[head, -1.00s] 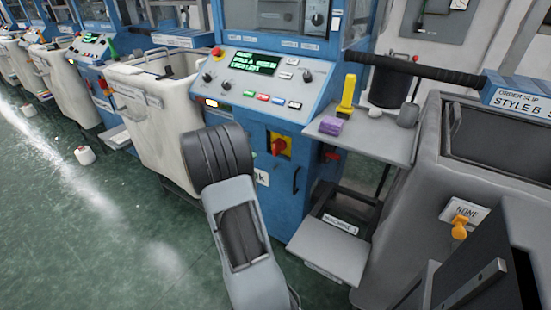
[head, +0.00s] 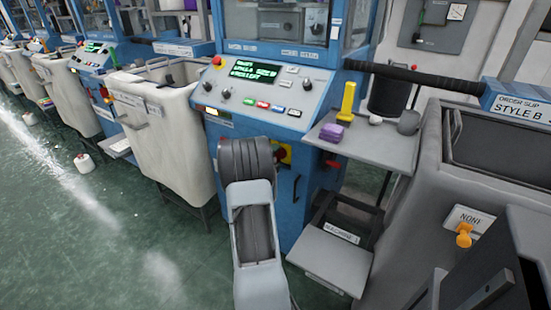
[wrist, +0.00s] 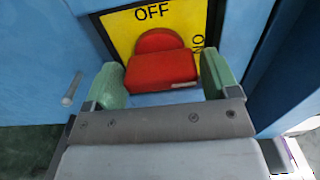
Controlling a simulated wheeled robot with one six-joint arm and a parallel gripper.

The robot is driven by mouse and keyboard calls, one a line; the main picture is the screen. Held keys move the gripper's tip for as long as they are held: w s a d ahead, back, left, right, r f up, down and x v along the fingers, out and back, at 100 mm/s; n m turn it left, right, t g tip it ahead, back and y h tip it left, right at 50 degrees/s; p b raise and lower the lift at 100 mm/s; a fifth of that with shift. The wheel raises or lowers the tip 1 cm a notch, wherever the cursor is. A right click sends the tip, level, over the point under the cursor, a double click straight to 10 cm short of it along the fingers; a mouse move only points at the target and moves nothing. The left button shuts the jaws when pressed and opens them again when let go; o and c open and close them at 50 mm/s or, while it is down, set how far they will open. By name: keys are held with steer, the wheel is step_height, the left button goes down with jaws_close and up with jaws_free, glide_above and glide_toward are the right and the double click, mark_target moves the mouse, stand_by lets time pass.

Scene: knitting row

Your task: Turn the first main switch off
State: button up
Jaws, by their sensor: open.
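The main switch is a red handle (wrist: 162,70) on a yellow plate (wrist: 122,30) on the front of the blue machine. The plate reads OFF at the top and ON at the right in the wrist view. My gripper (wrist: 163,82) is open, with one green finger on each side of the red handle. The handle sits between the fingers, close to both; I cannot tell whether either touches it. In the head view my arm covers the gripper and most of the switch, and only part of the yellow plate (head: 287,149) shows.
A control panel (head: 255,95) with a lit display is above the switch. A cream bin (head: 165,130) stands to the left. To the right are a grey shelf (head: 372,150) with a yellow tool, a lower step (head: 330,258) and a grey bin (head: 425,190). Green floor is open at left.

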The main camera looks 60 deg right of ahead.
steer(key=shift+d, duration=0.15)
steer(key=shift+c, duration=0.5)
steer(key=c, duration=0.5)
steer(key=shift+c, duration=0.2)
